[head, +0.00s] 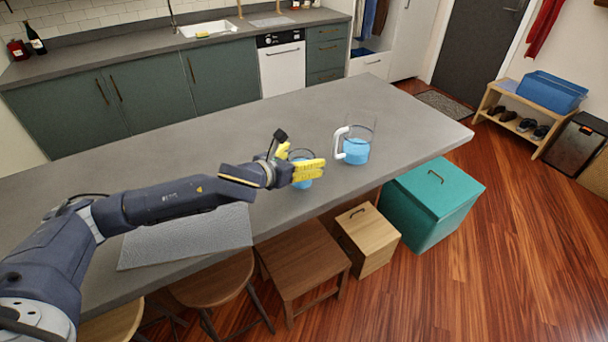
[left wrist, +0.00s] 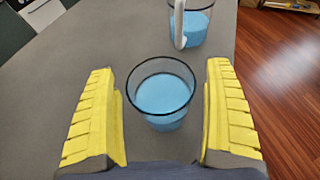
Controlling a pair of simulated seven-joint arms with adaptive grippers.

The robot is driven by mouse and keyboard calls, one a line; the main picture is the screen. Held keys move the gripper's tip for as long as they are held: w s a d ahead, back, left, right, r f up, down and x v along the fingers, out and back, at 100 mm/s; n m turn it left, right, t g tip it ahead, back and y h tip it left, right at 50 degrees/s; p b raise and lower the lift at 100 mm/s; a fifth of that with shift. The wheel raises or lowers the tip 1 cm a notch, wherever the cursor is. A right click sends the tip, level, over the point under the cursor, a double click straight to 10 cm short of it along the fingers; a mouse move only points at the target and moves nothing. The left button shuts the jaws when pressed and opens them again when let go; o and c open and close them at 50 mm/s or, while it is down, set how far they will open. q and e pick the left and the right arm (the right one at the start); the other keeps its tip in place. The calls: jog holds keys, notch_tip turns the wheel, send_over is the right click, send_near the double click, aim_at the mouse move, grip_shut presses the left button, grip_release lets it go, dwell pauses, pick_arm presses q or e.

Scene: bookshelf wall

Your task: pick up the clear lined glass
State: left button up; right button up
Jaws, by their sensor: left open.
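The clear lined glass (left wrist: 161,97) holds blue liquid and stands upright on the grey counter. In the left wrist view it sits between the yellow fingers of my left gripper (left wrist: 164,115), with a gap on each side. In the head view my left gripper (head: 296,171) is at the glass and covers most of it; the glass's blue part (head: 303,184) shows below and behind the fingers. The gripper is open, and I see no finger touching the glass. My right gripper is not in view.
A clear pitcher (head: 357,152) with blue liquid and a white handle stands just beyond the glass. A grey mat (head: 190,238) lies under my left arm. The counter (head: 255,110) is clear behind the gripper. Stools, a wooden box (head: 368,238) and a teal chest (head: 432,205) stand below the front edge.

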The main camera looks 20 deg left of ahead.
aim_at(309, 155)
pick_arm(q)
jog(key=shift+x, duration=1.65)
grip_shut()
jog(key=shift+r, duration=0.1)
